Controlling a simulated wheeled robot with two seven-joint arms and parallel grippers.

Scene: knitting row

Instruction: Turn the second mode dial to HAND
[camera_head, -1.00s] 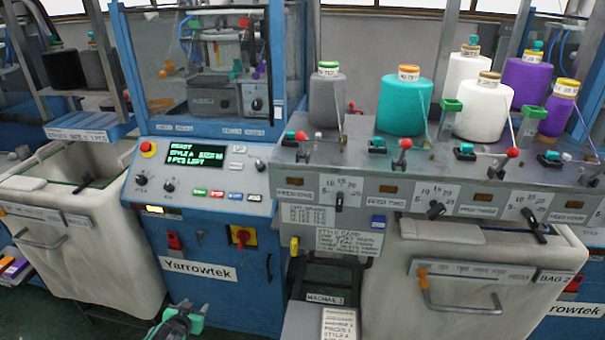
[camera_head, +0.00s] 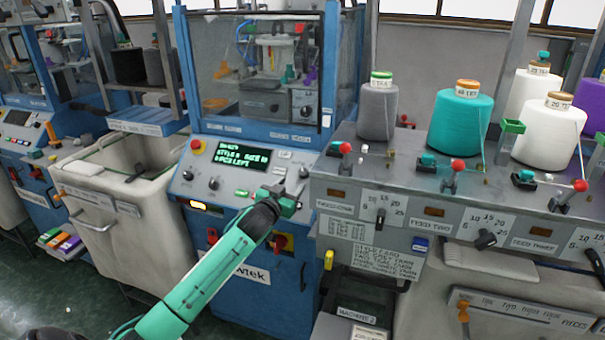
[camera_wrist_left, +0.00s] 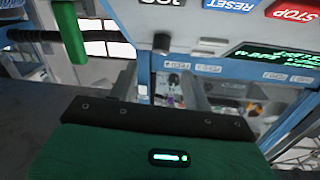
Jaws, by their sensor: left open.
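The blue machine in the middle has a sloped grey control panel (camera_head: 236,160) with a lit green display (camera_head: 243,159). Two small dark dials sit on its left part: a left dial (camera_head: 187,175) and a right dial (camera_head: 213,183). Their labels are too small to read. My left gripper (camera_head: 291,200) is open and empty over the panel's right end, right of both dials and apart from them. My right gripper is not in view.
A red and yellow switch (camera_head: 283,242) is just below my left gripper. A grey yarn shelf (camera_head: 340,178) with cones and feed levers stands at right. A white bin (camera_head: 135,215) stands at left. The machine's glass enclosure (camera_head: 232,60) rises behind the panel.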

